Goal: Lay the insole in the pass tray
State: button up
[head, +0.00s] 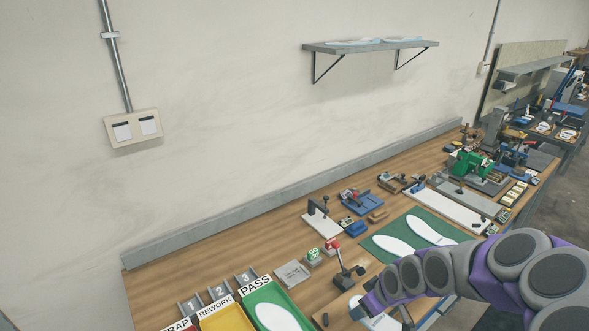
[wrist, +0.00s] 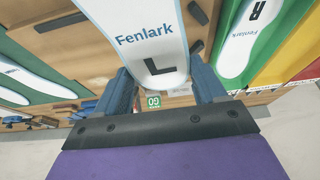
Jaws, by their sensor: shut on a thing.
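My gripper (wrist: 163,88) is shut on a white insole (wrist: 145,30) marked "Fenlark" and "L", its heel end between the two blue fingers. In the head view the held insole (head: 378,321) shows partly beneath my arm at the bottom edge. The green pass tray (head: 250,296) stands at the front left with its PASS label at the back. A white insole (head: 277,317) lies in it. In the wrist view the tray (wrist: 283,38) is at upper right, and its insole (wrist: 252,35) is marked "R". The held insole is apart from the tray, to its right in the head view.
The yellow REWORK tray (head: 228,318) and a scrap tray stand left of the pass tray. A black stand (head: 347,278) and a green GO block (head: 313,254) are between the trays and my arm. A green mat (head: 383,253) with two insoles lies behind my arm.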

jog(key=w+a+r+m+h, duration=0.2)
jog(key=w+a+r+m, duration=0.1)
jog(key=m, duration=0.4)
jog(key=shift+w+a+t+h, duration=0.3)
jog(key=shift+w+a+h, duration=0.1)
jog(key=shift+w+a, duration=0.5)
jog(key=shift+s, duration=0.1)
